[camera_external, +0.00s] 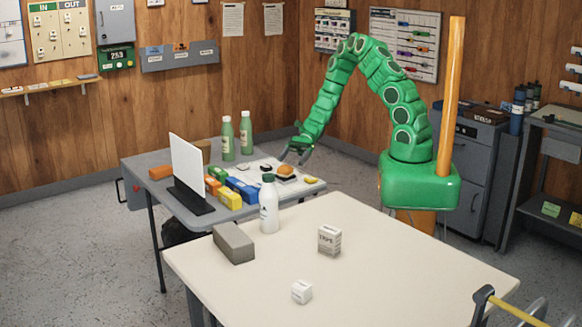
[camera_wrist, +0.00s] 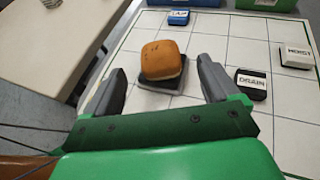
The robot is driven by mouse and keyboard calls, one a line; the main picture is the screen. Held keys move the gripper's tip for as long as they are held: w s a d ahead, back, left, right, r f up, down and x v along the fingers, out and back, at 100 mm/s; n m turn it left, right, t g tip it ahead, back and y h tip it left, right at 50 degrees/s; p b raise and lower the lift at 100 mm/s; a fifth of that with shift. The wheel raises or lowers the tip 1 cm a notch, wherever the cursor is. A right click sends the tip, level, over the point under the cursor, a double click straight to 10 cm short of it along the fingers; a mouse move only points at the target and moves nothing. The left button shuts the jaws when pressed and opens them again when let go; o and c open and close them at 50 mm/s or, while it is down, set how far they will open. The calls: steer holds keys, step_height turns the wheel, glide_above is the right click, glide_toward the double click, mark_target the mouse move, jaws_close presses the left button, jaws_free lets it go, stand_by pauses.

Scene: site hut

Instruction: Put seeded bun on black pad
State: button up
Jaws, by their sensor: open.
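The seeded bun (camera_wrist: 162,60) is golden brown and rounded-square, with a few small specks on top. In the wrist view it sits on a dark grey-black square pad (camera_wrist: 160,86), which lies on a white gridded board (camera_wrist: 218,50). In the external view the bun (camera_external: 286,168) is on the grey table's right part, with the dark pad (camera_external: 286,179) under it. My gripper (camera_wrist: 160,66) is open, with one finger on each side of the bun and a gap at both sides. In the external view my gripper (camera_external: 296,153) is just above and behind the bun.
On the board, a black-and-white labelled block (camera_wrist: 251,84), a white labelled block (camera_wrist: 297,55) and a blue block (camera_wrist: 178,17) surround the bun. Coloured boxes (camera_external: 230,198), a white panel (camera_external: 186,163) and green bottles (camera_external: 228,138) stand left. A cream table (camera_external: 400,262) is in front.

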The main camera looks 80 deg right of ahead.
steer(key=v, duration=0.6)
steer(key=shift+s+d+r, duration=0.1)
steer(key=shift+d+r, duration=0.05)
steer(key=shift+d, duration=0.1)
steer(key=s+a+r+n+g+h, duration=0.2)
steer(key=s+a+r+n+g, duration=0.25)
steer(key=a+r+n, duration=0.3)
steer(key=s+a+r+n+g+h, duration=0.25)
steer(key=s+a+r+n, duration=0.35)
steer(key=r, duration=0.3)
steer(key=s+r+n+h, duration=0.4)
steer(key=s, duration=0.4)
steer(key=s+r+n+h, duration=0.4)
steer(key=s+r+n, duration=0.1)
steer(key=s, duration=0.3)
steer(key=shift+s+d+r, duration=0.2)
steer(key=shift+s+d, duration=0.05)
steer(key=shift+d, duration=0.15)
